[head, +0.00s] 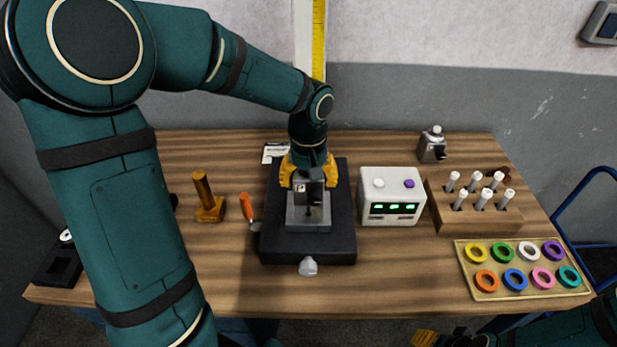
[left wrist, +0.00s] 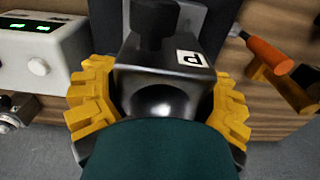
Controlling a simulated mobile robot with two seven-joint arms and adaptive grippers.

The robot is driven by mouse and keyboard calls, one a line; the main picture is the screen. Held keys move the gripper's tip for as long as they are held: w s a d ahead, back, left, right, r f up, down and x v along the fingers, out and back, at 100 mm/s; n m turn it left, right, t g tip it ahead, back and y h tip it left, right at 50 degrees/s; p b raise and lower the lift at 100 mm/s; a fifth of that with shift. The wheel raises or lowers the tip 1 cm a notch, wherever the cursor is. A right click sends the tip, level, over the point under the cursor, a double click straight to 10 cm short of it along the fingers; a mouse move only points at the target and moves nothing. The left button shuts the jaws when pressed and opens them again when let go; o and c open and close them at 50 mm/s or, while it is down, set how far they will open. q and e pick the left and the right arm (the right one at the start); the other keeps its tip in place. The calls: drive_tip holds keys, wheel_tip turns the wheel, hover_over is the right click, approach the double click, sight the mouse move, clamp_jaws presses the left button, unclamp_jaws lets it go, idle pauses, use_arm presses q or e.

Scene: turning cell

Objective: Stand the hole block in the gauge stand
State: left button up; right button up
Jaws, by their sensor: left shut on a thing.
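The gauge stand (head: 343,247) is a broad black base with a grey metal seat (head: 294,220) on it, in the middle of the bench. My left gripper (head: 308,178) is over the stand, pointing down, its yellow fingers on both sides of a grey block, the hole block (head: 301,187). In the left wrist view the gripper (left wrist: 160,112) is shut on the block (left wrist: 135,75), which bears a white letter label. A dark knob-like part covers some of it. Whether the block's underside touches the seat is hard to tell. My right gripper (head: 430,338) barely shows at the bottom edge.
A white box with green displays (head: 391,197) is close on the right. Beyond it are a pin rack (head: 475,220) and a ring tray (head: 517,294). A grey knob (head: 308,266) is at the base's front.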

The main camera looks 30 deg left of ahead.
use_arm(q)
drive_tip(key=shift+f+b, duration=1.05)
drive_tip(key=shift+f, duration=0.4)
drive_tip(key=shift+f+b, duration=1.2)
drive_tip(key=shift+f, duration=0.4)
idle(0.7)
drive_tip(key=o, duration=1.3)
drive_tip(key=shift+d, duration=0.1)
drive_tip(key=shift+f, duration=0.1)
wheel_tip(320, 180, up, 12)
drive_tip(key=shift+r, duration=0.1)
